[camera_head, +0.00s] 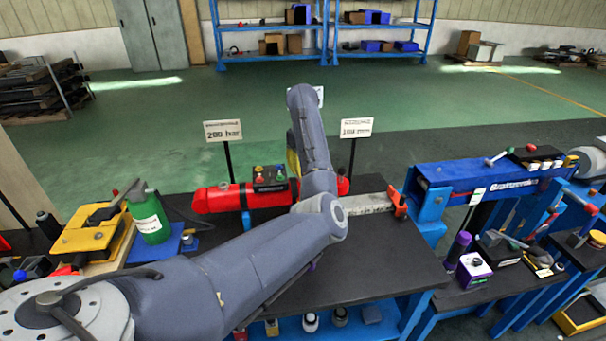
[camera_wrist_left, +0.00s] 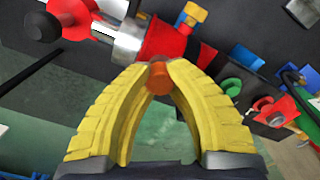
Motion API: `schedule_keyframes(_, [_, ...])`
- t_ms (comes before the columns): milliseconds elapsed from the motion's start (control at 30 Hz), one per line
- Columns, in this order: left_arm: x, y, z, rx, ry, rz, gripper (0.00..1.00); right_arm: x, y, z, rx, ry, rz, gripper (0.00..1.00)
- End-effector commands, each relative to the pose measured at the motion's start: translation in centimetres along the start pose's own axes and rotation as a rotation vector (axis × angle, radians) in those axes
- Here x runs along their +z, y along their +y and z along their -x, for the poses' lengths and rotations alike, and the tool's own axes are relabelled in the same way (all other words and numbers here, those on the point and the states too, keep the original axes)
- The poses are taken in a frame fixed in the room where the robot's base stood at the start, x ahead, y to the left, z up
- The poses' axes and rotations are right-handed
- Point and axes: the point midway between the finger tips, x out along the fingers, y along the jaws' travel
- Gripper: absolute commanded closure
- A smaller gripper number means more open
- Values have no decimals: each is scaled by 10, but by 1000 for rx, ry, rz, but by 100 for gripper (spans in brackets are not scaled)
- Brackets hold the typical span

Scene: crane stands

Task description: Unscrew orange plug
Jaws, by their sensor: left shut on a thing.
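The orange plug (camera_wrist_left: 158,78) shows in the left wrist view between the yellow fingertips, at the end of a red body (camera_wrist_left: 172,42). My left gripper (camera_wrist_left: 158,66) has both curved yellow fingers closed on the plug from its two sides. In the head view the red cylinder (camera_head: 222,199) lies along the far part of the dark table. There my left arm covers its middle, and only a bit of yellow finger (camera_head: 293,163) shows beside the arm. The plug is hidden in the head view. My right gripper is in neither view.
Sign posts marked 200 bar (camera_head: 223,131) and another value (camera_head: 356,127) rise behind the cylinder. A blue crane arm (camera_head: 480,180) is right. The dark table's front right (camera_head: 390,265) is clear.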

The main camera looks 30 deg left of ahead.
Motion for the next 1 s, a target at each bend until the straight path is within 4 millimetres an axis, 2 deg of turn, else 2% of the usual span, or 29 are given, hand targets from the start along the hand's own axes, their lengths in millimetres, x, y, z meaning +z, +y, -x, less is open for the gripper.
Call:
schedule_keyframes(367, [-1,0,2,3,3,50,100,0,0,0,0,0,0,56])
schedule_keyframes(400, [-1,0,2,3,3,50,80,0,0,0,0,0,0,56])
schedule_keyframes(600, [-1,0,1,1,2,49,59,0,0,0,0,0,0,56])
schedule_keyframes(733, [0,0,1,1,1,48,59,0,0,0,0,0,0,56])
schedule_keyframes(767, [0,0,1,0,1,48,56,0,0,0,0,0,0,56])
schedule_keyframes(867, [0,0,0,0,0,48,66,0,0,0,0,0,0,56])
schedule_keyframes(1000, [0,0,0,0,0,48,66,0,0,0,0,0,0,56])
